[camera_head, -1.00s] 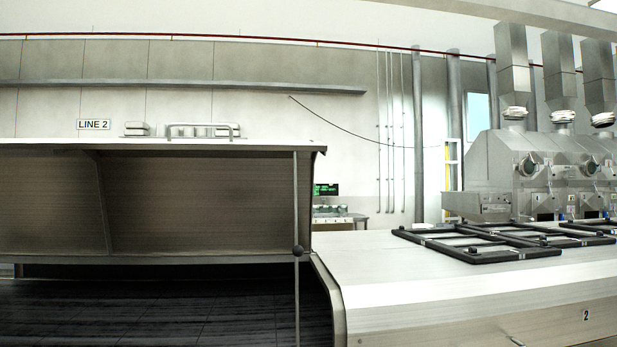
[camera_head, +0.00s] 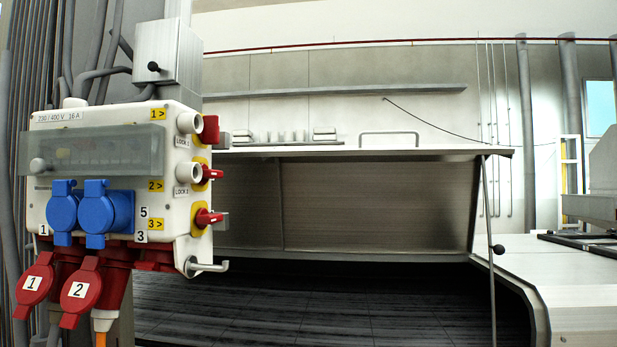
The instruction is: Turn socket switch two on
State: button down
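A white socket box (camera_head: 150,170) is mounted on a grey post at the left of the head view. Its right side bears several red rotary switches on yellow plates. The middle switch (camera_head: 209,173), level with the yellow "2>" label (camera_head: 156,185), has its red handle pointing out to the right. The upper switch (camera_head: 209,130) is beside the "1>" label, and the lower switch (camera_head: 207,217) is near the "3>" label. I cannot tell their on or off positions for certain. Red socket two (camera_head: 82,290) hangs below with a "2" tag and an orange cable under it. My gripper is not in view.
Blue sockets (camera_head: 108,212) and a hook (camera_head: 207,267) stick out from the box. Right of it is a large open metal hood (camera_head: 375,205) with a dark bed and a thin upright rod (camera_head: 490,250). A steel counter (camera_head: 560,285) stands at the far right.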

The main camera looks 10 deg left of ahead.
aim_at(207, 174)
jog(key=u, duration=0.95)
